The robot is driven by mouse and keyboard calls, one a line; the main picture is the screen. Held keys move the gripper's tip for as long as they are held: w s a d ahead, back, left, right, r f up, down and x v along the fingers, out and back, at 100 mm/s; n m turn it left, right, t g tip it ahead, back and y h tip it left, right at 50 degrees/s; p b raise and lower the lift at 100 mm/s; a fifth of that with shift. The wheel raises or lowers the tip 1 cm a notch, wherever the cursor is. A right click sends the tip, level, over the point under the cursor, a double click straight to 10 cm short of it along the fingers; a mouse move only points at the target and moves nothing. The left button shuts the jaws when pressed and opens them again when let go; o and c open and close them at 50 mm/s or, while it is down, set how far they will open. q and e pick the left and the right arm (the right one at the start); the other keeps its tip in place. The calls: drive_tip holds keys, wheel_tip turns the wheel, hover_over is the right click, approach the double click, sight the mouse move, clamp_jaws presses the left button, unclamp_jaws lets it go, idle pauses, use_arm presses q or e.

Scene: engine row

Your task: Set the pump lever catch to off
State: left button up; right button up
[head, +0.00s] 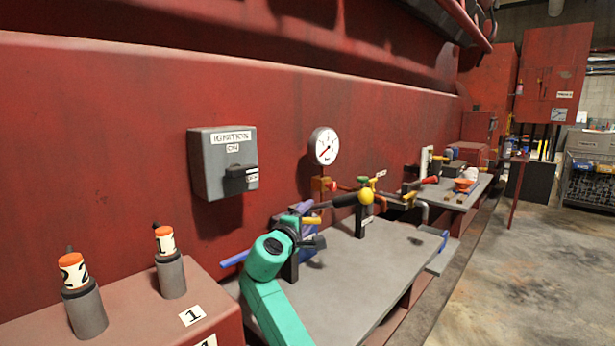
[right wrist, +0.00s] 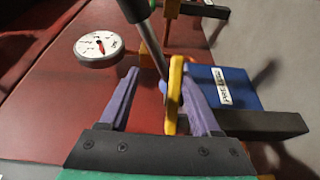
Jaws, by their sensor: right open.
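The pump lever shows in the right wrist view as a grey rod with a black grip (right wrist: 134,8). In the head view its black handle (head: 345,200) points right. A flat yellow piece (right wrist: 174,95), which looks like the catch, stands between the purple fingers of my right gripper (right wrist: 163,80). The gripper is open, with its fingers on either side of the piece, the right finger closer. I cannot tell whether they touch. In the head view, my right gripper (head: 303,212) is partly hidden behind its green wrist. My left gripper is out of view.
A blue block (right wrist: 232,88) with a label I cannot read clearly sits close to the right finger. A pressure gauge (head: 324,146) and an ignition box (head: 222,163) are on the red wall. The grey bench top (head: 350,275) has free room in front.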

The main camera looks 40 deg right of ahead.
sight(310, 218)
drive_tip(key=shift+o, duration=0.7)
wheel_tip(310, 218, up, 18)
drive_tip(key=d+p, duration=0.1)
drive_tip(key=shift+w+d, duration=0.25)
drive_tip(key=shift+w, duration=0.2)
drive_tip(key=f, duration=0.5)
drive_tip(key=w+f+n+y, duration=0.1)
drive_tip(key=f, duration=0.4)
drive_tip(key=w+f+n+g, duration=0.1)
drive_tip(key=f, duration=0.4)
drive_tip(key=shift+w+f+y, duration=0.15)
drive_tip(key=shift+y, duration=0.15)
drive_tip(key=shift+c, duration=0.3)
drive_tip(key=shift+o, duration=0.2)
drive_tip(key=shift+s+a, duration=0.5)
drive_tip(key=shift+s, duration=0.05)
drive_tip(key=shift+s+a, duration=0.6)
drive_tip(key=shift+s, duration=0.25)
drive_tip(key=shift+c, duration=0.6)
drive_tip(key=s+a, duration=0.8)
drive_tip(key=s, duration=0.4)
drive_tip(key=shift+a, duration=0.2)
